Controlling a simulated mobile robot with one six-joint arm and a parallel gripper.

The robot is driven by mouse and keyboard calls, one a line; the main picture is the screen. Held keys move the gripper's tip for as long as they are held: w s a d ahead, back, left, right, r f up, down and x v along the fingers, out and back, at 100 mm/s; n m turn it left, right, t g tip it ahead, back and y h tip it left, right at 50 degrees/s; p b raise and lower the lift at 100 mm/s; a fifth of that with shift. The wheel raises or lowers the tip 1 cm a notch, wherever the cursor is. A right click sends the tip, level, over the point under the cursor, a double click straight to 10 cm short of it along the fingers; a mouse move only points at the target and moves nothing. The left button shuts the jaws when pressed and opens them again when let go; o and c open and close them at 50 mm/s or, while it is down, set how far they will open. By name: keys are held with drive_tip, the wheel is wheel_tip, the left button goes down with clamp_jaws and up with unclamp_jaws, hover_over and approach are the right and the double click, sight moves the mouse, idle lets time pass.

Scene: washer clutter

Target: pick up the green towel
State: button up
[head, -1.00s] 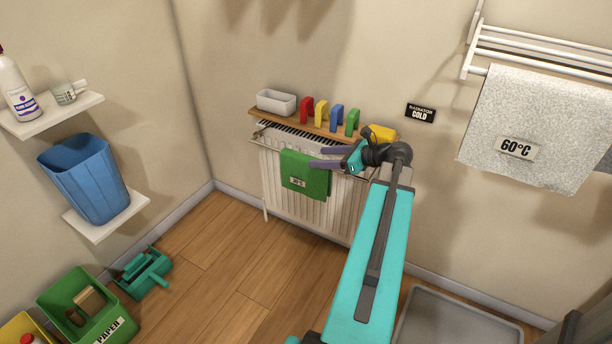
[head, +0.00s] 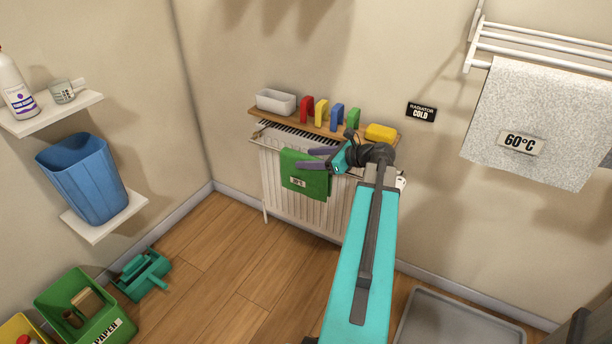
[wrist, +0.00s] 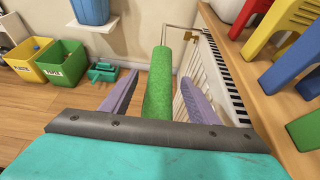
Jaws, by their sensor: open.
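The green towel (head: 305,177) hangs over the rail on the front of the white radiator (head: 325,214), with a small label on its face. My gripper (head: 314,158) is in front of the towel's upper right part in the head view. In the wrist view the towel (wrist: 160,85) stands upright between the two purple fingers of my gripper (wrist: 157,92). The fingers are spread, with a visible gap on each side of the towel. The lower part of the towel is hidden behind my wrist in that view.
A wooden shelf (head: 272,119) above the radiator holds a white tray (head: 276,102), several coloured pieces and a yellow block (head: 381,132). A grey towel (head: 535,110) hangs on a wall rack at right.

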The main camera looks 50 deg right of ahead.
idle(0.4)
clamp_jaws()
wheel_tip(320, 180, up, 18)
drive_tip(key=p, duration=0.4)
idle(0.6)
idle(0.4)
